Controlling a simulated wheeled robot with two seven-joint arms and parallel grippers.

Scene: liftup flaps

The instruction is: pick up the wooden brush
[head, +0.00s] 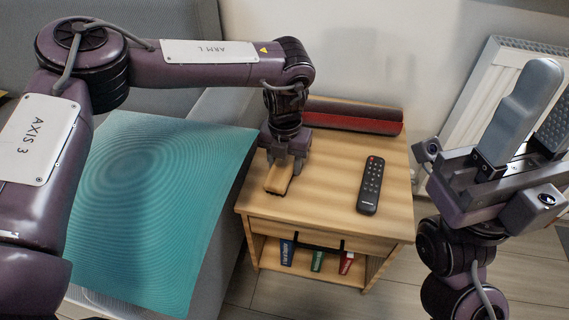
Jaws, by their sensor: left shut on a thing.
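The wooden brush (278,181) is a small light-brown block with a dark underside, at the left part of the nightstand top. My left gripper (286,163) points down over it and is shut on it. The gripper hides the brush's far end, and I cannot tell whether the brush touches the wood. My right gripper (519,125) is raised at the right, away from the nightstand, with its two wide grey fingers apart and nothing seen between them.
The wooden nightstand (330,215) also bears a black remote (370,186) and a dark red long object (350,116) at the back. Several books (317,261) stand on its lower shelf. A teal patterned cloth (150,200) lies on the grey sofa at left. A white radiator (485,95) is at right.

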